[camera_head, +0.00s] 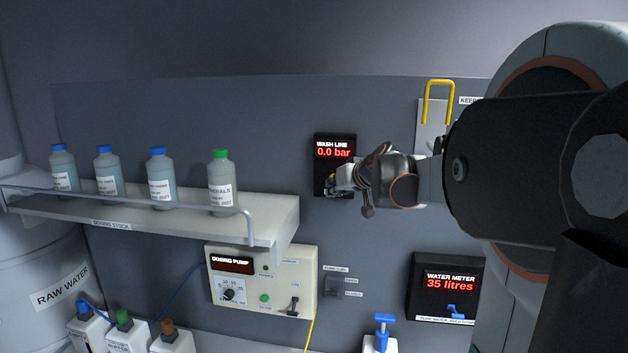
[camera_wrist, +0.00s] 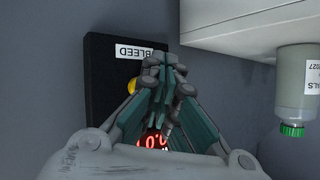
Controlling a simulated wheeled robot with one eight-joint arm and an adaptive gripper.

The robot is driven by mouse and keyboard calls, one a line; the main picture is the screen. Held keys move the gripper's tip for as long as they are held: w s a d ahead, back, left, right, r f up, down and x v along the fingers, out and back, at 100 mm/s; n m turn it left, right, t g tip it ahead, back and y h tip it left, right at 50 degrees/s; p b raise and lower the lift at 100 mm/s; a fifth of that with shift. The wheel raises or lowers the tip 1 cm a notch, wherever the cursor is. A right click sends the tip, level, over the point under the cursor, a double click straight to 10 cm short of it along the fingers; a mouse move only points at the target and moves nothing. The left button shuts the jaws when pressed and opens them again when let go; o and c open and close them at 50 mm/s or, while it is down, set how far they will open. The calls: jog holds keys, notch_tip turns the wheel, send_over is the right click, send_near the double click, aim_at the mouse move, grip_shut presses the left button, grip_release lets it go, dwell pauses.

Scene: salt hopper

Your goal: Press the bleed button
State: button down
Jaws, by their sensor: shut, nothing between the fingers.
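The black wash line box (camera_head: 334,152) is on the grey wall panel, with a red display reading "0.0 bar". In the wrist view the box (camera_wrist: 100,75) appears upside down, with a white label "BLEED" (camera_wrist: 141,52). A yellow bleed button (camera_wrist: 132,86) shows partly beside the fingers, below that label. My gripper (camera_head: 334,184) is shut and empty, at the lower part of the box. In the wrist view my gripper's fingertips (camera_wrist: 165,70) overlap the button's edge and hide part of it. I cannot tell whether they touch it.
A shelf (camera_head: 270,210) with several bottles stands left of the box; its underside (camera_wrist: 250,25) and a green-capped bottle (camera_wrist: 297,90) show in the wrist view. A dosing pump panel (camera_head: 262,282) is below. A yellow handle (camera_head: 439,84) and a water meter (camera_head: 448,287) are to the right.

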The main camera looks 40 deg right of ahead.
jog(key=shift+s+a, duration=1.55)
jog(key=shift+a, duration=0.25)
jog(key=shift+s, duration=0.1)
jog(key=shift+d, duration=0.1)
